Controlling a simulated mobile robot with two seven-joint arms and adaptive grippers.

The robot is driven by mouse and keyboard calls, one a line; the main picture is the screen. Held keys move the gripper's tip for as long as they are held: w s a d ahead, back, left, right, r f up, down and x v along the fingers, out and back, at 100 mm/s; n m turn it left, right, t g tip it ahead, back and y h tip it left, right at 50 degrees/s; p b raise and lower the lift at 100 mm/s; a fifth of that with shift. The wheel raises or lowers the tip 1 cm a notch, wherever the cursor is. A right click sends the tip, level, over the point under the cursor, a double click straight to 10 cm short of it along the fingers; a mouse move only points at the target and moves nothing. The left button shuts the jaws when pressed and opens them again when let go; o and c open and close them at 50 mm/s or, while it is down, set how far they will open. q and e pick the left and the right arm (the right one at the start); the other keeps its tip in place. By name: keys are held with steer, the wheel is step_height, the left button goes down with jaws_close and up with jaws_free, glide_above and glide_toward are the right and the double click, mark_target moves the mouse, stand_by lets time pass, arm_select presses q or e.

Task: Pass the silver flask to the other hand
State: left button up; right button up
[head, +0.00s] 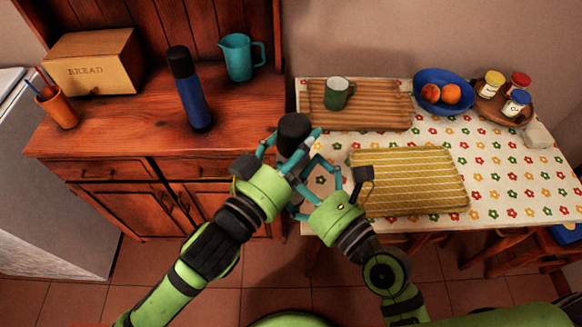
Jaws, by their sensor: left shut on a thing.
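The silver flask shows mostly as its dark cap (294,129), upright in the air in front of the gap between cabinet and table. Its body below is largely hidden by the fingers. My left gripper (287,148) is shut on the flask just below the cap, coming from the left. My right gripper (308,184) is close on the right and a little lower. Its teal fingers are spread apart beside the flask's lower part; I cannot tell whether they touch it.
A blue bottle (190,92), teal jug (239,57), bread box (95,62) and orange cup (57,108) stand on the wooden cabinet (120,128). The table (510,190) holds a yellow mat (410,180), a wooden tray (375,118) with a green mug (338,94), and a blue fruit bowl (430,79).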

arm_select(q)
steer(key=shift+r, duration=0.15)
arm_select(e)
steer(key=shift+w+a, duration=0.4)
steer(key=shift+w, duration=0.2)
steer(key=c, duration=1.5)
arm_select(q)
steer(key=o, duration=1.7)
steer(key=shift+d, duration=0.1)
arm_select(e)
steer(key=shift+a+r, duration=0.1)
steer(key=shift+r, duration=0.05)
arm_select(q)
steer(key=shift+s, duration=0.1)
